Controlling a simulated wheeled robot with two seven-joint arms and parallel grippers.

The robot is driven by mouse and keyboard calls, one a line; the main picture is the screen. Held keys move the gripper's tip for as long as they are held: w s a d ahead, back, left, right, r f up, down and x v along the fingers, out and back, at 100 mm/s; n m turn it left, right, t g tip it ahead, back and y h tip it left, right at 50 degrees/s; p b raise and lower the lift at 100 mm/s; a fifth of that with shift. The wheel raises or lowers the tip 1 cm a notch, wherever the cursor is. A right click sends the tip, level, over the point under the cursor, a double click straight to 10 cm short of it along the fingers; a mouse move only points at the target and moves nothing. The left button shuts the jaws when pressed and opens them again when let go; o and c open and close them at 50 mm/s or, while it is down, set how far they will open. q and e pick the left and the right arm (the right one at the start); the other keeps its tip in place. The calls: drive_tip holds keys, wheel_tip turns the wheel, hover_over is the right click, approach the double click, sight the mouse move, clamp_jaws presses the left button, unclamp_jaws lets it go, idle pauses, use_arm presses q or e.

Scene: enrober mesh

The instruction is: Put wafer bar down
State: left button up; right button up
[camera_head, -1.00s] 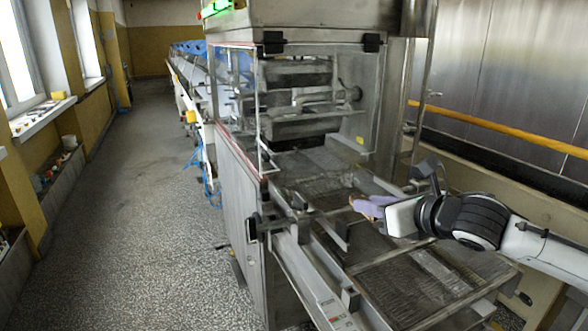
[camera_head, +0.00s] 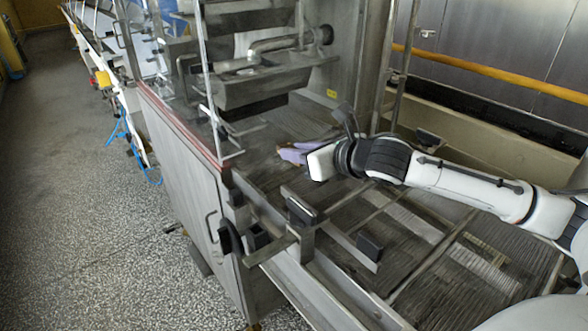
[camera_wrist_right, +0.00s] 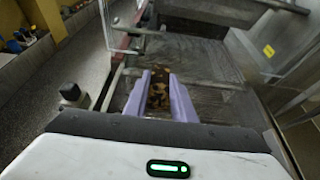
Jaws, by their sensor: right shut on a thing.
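My right gripper (camera_head: 292,153) has purple fingers and reaches in from the right over the mesh belt near the machine's opening. In the right wrist view the gripper (camera_wrist_right: 160,95) is shut on the wafer bar (camera_wrist_right: 159,92), a mottled brown piece between the two purple fingers. The bar lies lengthwise along the fingers, over or on the mesh (camera_wrist_right: 195,62); I cannot tell whether it touches. In the head view the fingers mostly hide the bar. My left gripper is not in view.
The steel enrober housing (camera_head: 185,150) has a clear guard with a red edge on its left. A bent pipe (camera_head: 290,42) crosses the opening above the belt. Brackets with black knobs (camera_head: 303,211) stand along the near rail. The mesh (camera_head: 400,220) at the lower right looks bare.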

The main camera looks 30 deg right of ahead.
sight(297, 178)
wheel_tip(297, 178, down, 5)
drive_tip(key=shift+w+r, duration=0.1)
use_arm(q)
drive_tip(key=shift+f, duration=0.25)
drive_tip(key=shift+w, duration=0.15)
use_arm(e)
drive_tip(key=o, duration=0.8)
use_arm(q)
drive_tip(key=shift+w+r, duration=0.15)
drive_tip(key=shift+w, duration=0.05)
